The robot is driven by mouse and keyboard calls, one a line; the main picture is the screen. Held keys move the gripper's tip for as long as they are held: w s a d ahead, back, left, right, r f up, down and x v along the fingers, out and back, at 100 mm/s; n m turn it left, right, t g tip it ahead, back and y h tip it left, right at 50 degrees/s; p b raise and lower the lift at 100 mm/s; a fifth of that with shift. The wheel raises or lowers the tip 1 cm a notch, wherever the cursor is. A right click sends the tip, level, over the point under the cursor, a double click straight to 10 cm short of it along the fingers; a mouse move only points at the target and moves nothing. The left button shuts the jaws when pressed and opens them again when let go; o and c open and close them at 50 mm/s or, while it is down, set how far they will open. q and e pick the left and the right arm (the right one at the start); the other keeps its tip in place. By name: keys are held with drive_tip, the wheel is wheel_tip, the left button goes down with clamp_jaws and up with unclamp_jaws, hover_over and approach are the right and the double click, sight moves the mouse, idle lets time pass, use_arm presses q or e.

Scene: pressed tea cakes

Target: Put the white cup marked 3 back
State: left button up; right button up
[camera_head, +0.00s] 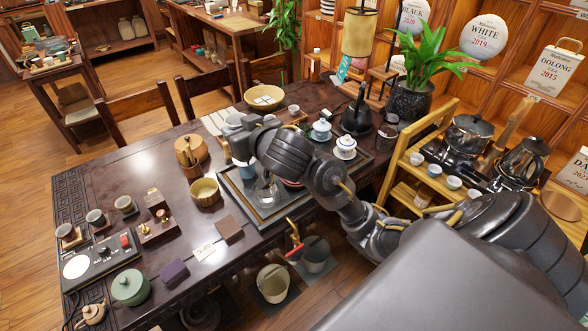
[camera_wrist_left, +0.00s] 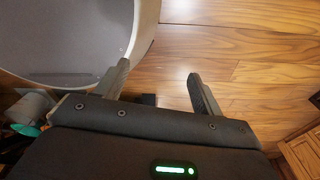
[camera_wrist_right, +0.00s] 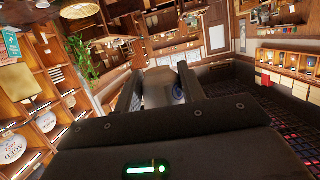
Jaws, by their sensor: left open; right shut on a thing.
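My right gripper (camera_wrist_right: 160,82) is shut on a pale cup (camera_wrist_right: 157,92) in the right wrist view. A dark bluish mark shows on the cup's side, but I cannot read it. In the head view my right gripper (camera_head: 240,132) is over the far part of the dark tea table (camera_head: 150,180), seen from behind, and a pale rounded shape (camera_head: 233,119) shows at its tip.
Several small cups stand on a wooden shelf unit (camera_head: 410,190) at right. Grey cups (camera_head: 96,218) stand on wooden holders at left. A wooden bowl (camera_head: 205,192) is nearby.

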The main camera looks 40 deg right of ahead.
drive_tip(key=s+d+f+b, duration=0.3)
drive_tip(key=d+f, duration=0.2)
drive_tip(key=f, duration=0.4)
drive_tip(key=s+d+f+b, duration=0.2)
drive_tip(key=d+f+b, duration=0.2)
drive_tip(key=d+f, duration=0.3)
drive_tip(key=w+d+f, duration=0.2)
drive_tip(key=w+f, duration=0.1)
drive_tip(key=w+d+f+b, duration=0.1)
drive_tip(key=w+d+f, duration=0.2)
drive_tip(key=f, duration=0.1)
drive_tip(key=w+d+f+b, duration=0.1)
drive_tip(key=w+d+f, duration=0.2)
drive_tip(key=shift+w+d+f, duration=0.1)
drive_tip(key=shift+w+f, duration=0.1)
drive_tip(key=shift+w+d+f, duration=0.15)
drive_tip(key=shift+f, duration=1.75)
use_arm(q)
wheel_tip(320, 180, down, 10)
drive_tip(key=a, duration=0.1)
drive_tip(key=shift+a+f, duration=0.15)
drive_tip(key=shift+a, duration=0.15)
drive_tip(key=shift+s+f, duration=0.1)
use_arm(e)
drive_tip(key=shift+f, duration=0.2)
